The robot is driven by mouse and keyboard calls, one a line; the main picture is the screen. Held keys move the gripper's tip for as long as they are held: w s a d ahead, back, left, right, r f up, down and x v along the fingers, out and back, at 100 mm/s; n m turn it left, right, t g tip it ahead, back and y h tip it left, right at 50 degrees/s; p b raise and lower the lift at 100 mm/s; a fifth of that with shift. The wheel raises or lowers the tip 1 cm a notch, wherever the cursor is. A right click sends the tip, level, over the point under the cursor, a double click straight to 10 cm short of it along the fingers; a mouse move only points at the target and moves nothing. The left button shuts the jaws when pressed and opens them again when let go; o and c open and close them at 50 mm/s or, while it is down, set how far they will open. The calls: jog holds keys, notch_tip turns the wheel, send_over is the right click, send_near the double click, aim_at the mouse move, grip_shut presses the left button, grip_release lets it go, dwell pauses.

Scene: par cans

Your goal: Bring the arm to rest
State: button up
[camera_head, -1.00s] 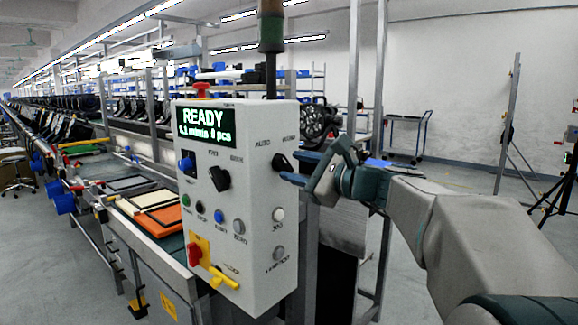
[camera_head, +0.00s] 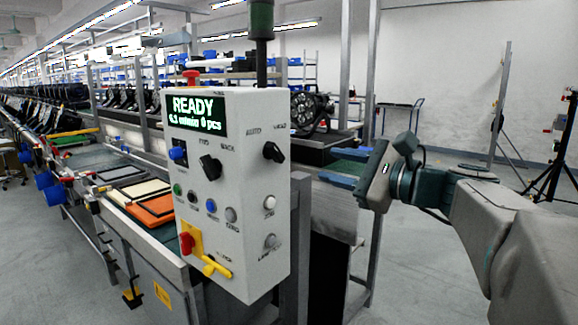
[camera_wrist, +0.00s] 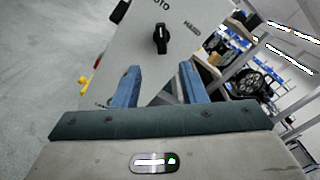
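My gripper (camera_head: 327,165) is to the right of the grey control box (camera_head: 236,240) in the head view, with a clear gap between the blue fingertips and the box. The two fingers are apart with nothing between them. In the wrist view my gripper (camera_wrist: 159,70) also shows its fingers spread, with the box face and a black selector knob (camera_wrist: 161,39) beyond the tips. The same knob (camera_head: 273,152) is at the upper right of the box face in the head view. My arm reaches in from the right edge.
The box has a green READY display (camera_head: 198,116), several buttons, a red knob (camera_head: 187,243) and a yellow handle (camera_head: 216,267). A conveyor line with an orange tray (camera_head: 158,211) runs off left. A tripod (camera_head: 558,170) stands far right. Grey floor is open at right.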

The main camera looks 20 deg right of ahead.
jog(key=s+a+f+n+g+h+p, duration=0.3)
jog(key=s+a+f+n+g+p, duration=0.3)
jog(key=a+f+n+g+p, duration=0.3)
jog(key=s+d+f+n+g+h+p, duration=0.1)
jog(key=s+f+n+g+h+p, duration=0.1)
jog(key=s+f+n+h+p, duration=0.4)
jog(key=shift+s+n+g+h+p, duration=0.4)
jog(key=shift+s+n+h+p, duration=0.35)
jog(key=shift+s+n, duration=1.55)
jog(key=shift+w+f+n, duration=0.1)
jog(key=shift+w+n, duration=0.3)
